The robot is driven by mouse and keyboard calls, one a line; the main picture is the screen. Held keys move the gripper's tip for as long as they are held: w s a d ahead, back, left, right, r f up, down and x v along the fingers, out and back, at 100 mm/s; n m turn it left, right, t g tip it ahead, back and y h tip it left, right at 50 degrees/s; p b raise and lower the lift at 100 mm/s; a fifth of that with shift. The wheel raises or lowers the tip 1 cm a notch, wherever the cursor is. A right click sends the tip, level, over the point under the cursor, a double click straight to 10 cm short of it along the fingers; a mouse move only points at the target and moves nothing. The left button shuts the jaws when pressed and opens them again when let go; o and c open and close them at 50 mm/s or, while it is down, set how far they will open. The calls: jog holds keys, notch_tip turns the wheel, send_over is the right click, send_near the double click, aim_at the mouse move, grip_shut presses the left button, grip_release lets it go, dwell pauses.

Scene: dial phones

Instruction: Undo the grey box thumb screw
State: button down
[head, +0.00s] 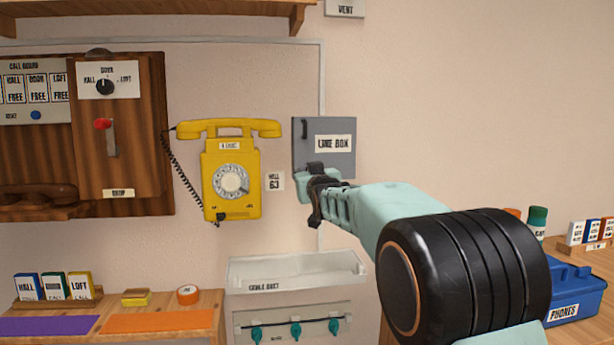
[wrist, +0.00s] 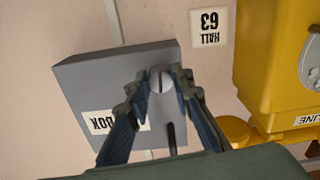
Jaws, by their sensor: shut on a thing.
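The grey box (head: 341,160), labelled LINE BOX, is fixed to the wall right of the yellow phone, its door closed. It also shows upside down in the wrist view (wrist: 85,78). My gripper (head: 316,178) is at the box's lower left front. In the wrist view my gripper (wrist: 159,82) has its two fingertips closed around the round grey thumb screw (wrist: 158,74). The fingers hide the screw's sides, and in the head view they hide it altogether. The dark door handle (head: 305,129) is at the box's upper left.
The yellow dial phone (head: 231,180) hangs close to the left of my gripper, with a HALL 63 card (head: 274,181) between phone and box. A white cable duct tray (head: 297,272) is below. A blue PHONES toolbox (head: 575,290) stands on the right bench. The wall right of the box is clear.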

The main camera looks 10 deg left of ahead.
jog(key=shift+n, duration=0.4)
jog(key=c, duration=1.7)
grip_release()
jog(key=v, duration=1.2)
jog(key=shift+r, duration=0.1)
